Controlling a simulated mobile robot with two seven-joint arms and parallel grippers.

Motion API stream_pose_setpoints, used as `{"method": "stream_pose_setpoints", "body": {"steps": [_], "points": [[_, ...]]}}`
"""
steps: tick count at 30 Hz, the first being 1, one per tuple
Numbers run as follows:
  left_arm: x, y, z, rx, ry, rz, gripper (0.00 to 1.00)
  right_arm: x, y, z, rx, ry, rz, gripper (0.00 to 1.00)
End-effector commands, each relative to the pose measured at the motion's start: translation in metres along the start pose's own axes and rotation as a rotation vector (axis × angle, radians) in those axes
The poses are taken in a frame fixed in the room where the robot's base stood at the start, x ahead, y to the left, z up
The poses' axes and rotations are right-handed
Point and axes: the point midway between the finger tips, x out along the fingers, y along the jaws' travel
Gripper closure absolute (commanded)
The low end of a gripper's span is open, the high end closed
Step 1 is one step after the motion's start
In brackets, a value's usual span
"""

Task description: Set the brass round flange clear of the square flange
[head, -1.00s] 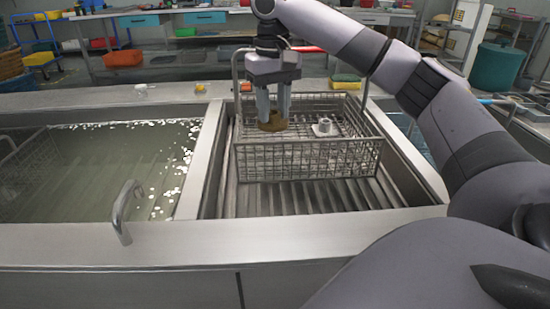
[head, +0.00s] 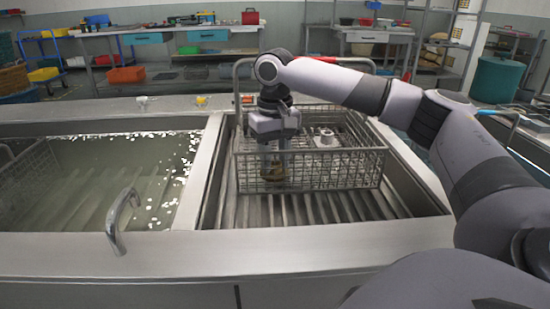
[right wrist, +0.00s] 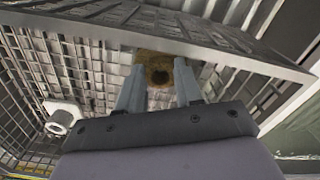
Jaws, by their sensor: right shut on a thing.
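The brass round flange (head: 272,174) is between the fingers of my right gripper (head: 273,162), low in the front left part of the wire basket, seen through the front mesh. In the right wrist view the flange (right wrist: 155,72) sits at the fingertips, close to a basket wall; the gripper (right wrist: 160,88) is shut on it. Whether the flange touches the basket floor I cannot tell. The grey square flange (head: 325,138), with a raised round hub, lies farther back and to the right, apart from the brass one; it also shows in the right wrist view (right wrist: 62,115).
The wire basket (head: 345,170) stands on the ribbed floor (head: 300,210) of the right tank bay, its tall handle at the back. The left bay (head: 90,185) holds murky liquid and another mesh basket. A bent metal handle (head: 120,215) rises from the front rim.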

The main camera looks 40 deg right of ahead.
Motion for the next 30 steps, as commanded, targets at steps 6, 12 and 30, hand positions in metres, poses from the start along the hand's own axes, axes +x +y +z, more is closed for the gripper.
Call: {"method": "stream_pose_setpoints", "body": {"steps": [6,12,30], "points": [[0.0,0.0,0.002,0.0,-0.004,-0.001,1.0,0.001,0.0,0.0,0.0,0.0,0.001,0.39],[0.001,-0.002,0.004,0.004,-0.009,-0.002,1.0,0.001,0.0,0.0,0.0,0.0,0.0,0.39],[-0.018,-0.007,-0.004,0.0,-0.036,-0.013,1.0,-0.101,-0.001,0.0,0.0,0.001,-0.001,0.39]]}}
